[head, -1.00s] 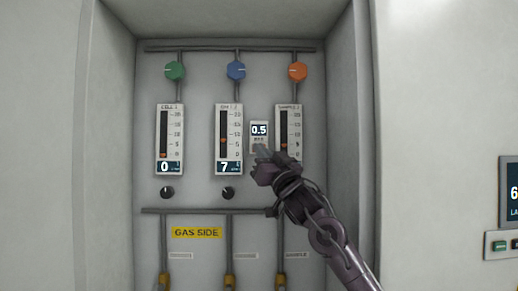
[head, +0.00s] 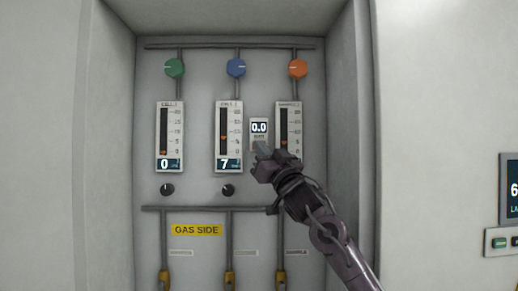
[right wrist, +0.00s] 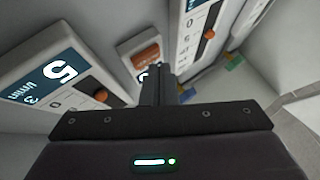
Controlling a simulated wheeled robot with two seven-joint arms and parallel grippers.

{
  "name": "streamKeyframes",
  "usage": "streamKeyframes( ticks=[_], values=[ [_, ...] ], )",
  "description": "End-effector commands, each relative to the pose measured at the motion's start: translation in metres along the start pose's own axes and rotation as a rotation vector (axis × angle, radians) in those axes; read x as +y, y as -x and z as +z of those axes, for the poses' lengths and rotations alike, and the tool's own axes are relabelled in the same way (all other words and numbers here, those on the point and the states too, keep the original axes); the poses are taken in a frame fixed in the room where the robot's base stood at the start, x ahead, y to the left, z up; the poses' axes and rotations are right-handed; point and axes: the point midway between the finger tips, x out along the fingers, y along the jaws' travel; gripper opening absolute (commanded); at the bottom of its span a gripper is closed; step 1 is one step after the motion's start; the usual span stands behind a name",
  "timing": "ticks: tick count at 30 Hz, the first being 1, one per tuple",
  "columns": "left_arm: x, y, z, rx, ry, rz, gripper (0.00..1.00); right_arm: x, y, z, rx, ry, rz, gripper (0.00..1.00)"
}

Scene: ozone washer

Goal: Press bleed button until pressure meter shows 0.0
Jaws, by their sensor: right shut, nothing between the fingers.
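The pressure meter (head: 259,127) is a small pale panel between the middle and right gauges in the head view. Its display reads 0.0. The bleed button (right wrist: 146,57) shows orange-red on this panel in the right wrist view. In the head view the panel's lower part is partly hidden by my right gripper (head: 263,150). The right gripper is shut and empty, its fingertips at the panel's lower part. In the right wrist view the fingers (right wrist: 158,72) overlap the panel beside the button; I cannot tell whether they touch it. My left gripper is not in view.
Three tall gauges stand in the recess: left (head: 169,136) reading 0, middle (head: 228,136) reading 7, and right (head: 283,115), partly covered by my gripper. Green (head: 174,67), blue (head: 236,67) and orange (head: 298,68) knobs sit above. Pipes and black knobs (head: 228,190) are below.

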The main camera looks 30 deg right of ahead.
Motion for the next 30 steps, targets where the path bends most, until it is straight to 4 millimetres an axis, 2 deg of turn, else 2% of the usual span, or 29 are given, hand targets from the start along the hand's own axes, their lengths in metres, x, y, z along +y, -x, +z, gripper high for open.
streamKeyframes(
  ticks=[14, 21, 30],
  values=[
    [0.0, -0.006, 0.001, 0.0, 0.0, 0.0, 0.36, -0.005, 0.006, -0.003, 0.0, 0.0, -0.002, 0.0],
    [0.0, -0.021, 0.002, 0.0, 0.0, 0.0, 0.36, -0.016, 0.024, -0.013, 0.002, 0.001, -0.002, 0.0],
    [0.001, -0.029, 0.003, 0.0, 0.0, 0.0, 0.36, -0.028, 0.039, -0.027, 0.001, 0.0, -0.001, 0.0]
  ],
)
